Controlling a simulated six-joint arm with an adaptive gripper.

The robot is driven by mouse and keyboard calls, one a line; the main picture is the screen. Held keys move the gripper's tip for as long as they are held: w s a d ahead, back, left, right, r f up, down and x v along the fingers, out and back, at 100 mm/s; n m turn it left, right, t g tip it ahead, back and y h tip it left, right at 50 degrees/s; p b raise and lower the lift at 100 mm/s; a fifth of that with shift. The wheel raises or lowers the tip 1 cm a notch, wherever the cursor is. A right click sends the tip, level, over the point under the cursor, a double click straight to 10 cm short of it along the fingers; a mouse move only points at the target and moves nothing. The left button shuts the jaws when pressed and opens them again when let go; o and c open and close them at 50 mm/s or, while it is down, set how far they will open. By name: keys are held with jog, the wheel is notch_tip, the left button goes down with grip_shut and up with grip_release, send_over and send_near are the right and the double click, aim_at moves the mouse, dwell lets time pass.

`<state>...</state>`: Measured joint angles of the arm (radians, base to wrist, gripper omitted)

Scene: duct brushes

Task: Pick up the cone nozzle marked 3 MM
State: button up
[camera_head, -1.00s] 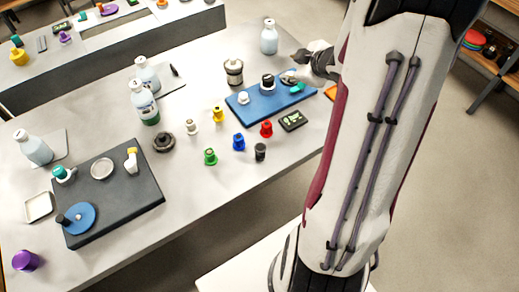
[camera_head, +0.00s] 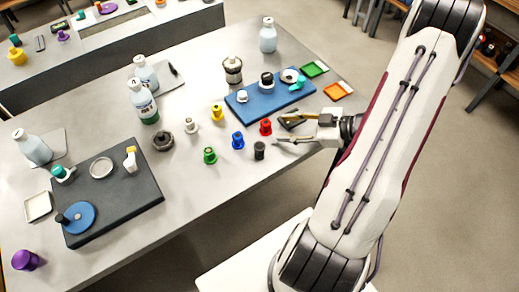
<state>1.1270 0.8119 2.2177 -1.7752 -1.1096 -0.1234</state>
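Several small cone nozzles stand upright on the grey table: white (camera_head: 190,126), yellow (camera_head: 217,113), blue (camera_head: 238,141), red (camera_head: 265,127), green (camera_head: 209,156) and black (camera_head: 259,151). Any size marks on them are too small to read, so I cannot tell which is 3 MM. My gripper (camera_head: 277,126) is open and looks empty, coming in from the right with its fingers spread towards the left. In the picture its fingertips lie just right of the red and black nozzles. I cannot tell its height above the table.
A dark ring (camera_head: 163,141), bottles (camera_head: 143,101) and a dark board (camera_head: 130,205) are to the left.

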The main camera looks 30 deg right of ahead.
aim_at(260, 152)
jog(key=s+a+y, duration=0.1)
jog(key=s, duration=0.1)
jog(key=s+a+y, duration=0.1)
jog(key=s+a, duration=0.1)
jog(key=s+a+f+t+y, duration=0.1)
jog(key=s+a, duration=0.1)
jog(key=shift+s+y, duration=0.1)
jog(key=shift+y, duration=0.3)
jog(key=shift+s+a+m+y, duration=0.3)
jog(key=shift+s+a+y, duration=0.1)
jog(key=shift+s+a, duration=0.1)
jog(key=shift+w, duration=0.1)
jog(key=shift+x, duration=1.2)
jog(key=shift+w, duration=0.15)
jog(key=shift+w+d+x, duration=0.1)
jog(key=shift+x, duration=1.15)
jog(key=shift+w+d+x, duration=0.1)
jog(key=shift+d+x, duration=0.05)
jog(key=shift+x, duration=1.1)
jog(key=shift+f, duration=0.1)
grip_shut()
